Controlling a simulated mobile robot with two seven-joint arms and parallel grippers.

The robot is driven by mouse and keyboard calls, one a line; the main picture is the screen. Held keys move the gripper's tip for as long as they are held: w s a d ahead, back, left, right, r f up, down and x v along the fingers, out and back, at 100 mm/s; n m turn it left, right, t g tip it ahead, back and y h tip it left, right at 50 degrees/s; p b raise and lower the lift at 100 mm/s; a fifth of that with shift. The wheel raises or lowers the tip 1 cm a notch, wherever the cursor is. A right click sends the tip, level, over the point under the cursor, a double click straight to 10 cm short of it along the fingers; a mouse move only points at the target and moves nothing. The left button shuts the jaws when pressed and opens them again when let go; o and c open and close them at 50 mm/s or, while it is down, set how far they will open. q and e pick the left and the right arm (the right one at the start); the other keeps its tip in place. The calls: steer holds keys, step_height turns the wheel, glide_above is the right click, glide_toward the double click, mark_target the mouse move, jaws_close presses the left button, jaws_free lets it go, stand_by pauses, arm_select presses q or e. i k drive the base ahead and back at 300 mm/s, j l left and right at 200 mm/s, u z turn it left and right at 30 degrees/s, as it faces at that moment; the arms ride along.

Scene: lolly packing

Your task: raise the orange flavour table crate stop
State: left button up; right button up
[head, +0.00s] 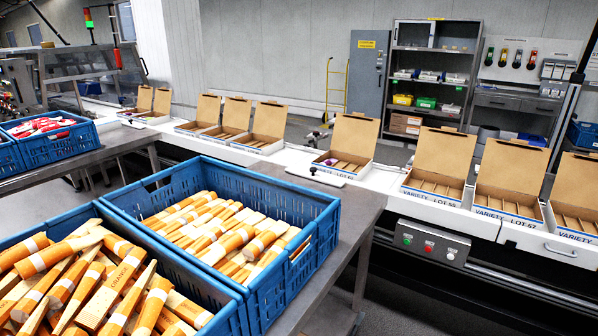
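Two blue crates of orange-and-cream wrapped lollies stand on a grey metal table (352,205). The nearer crate (228,318) is at the lower left and is cut off by the picture edge; one wrapper in it reads ORANGE. The farther crate (268,187) stands close beside it. I cannot make out a crate stop on this table for certain. A white plate with a dark knob (313,170) lies at the table's far edge, by the conveyor; I cannot tell whether it is a stop. Neither of my grippers is in view.
A white conveyor (386,181) runs behind the table, carrying several open cardboard boxes (440,160). A control box with green and red buttons (429,244) hangs on its front. Another blue crate (60,148) with red-wrapped pieces stands on a table at left. Shelves (435,75) stand behind.

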mark_target(311, 174)
steer(key=i+l+z, duration=0.15)
steer(key=i+l, duration=0.4)
steer(key=i+l+z, duration=0.15)
steer(key=i+l, duration=0.35)
steer(key=i, duration=0.25)
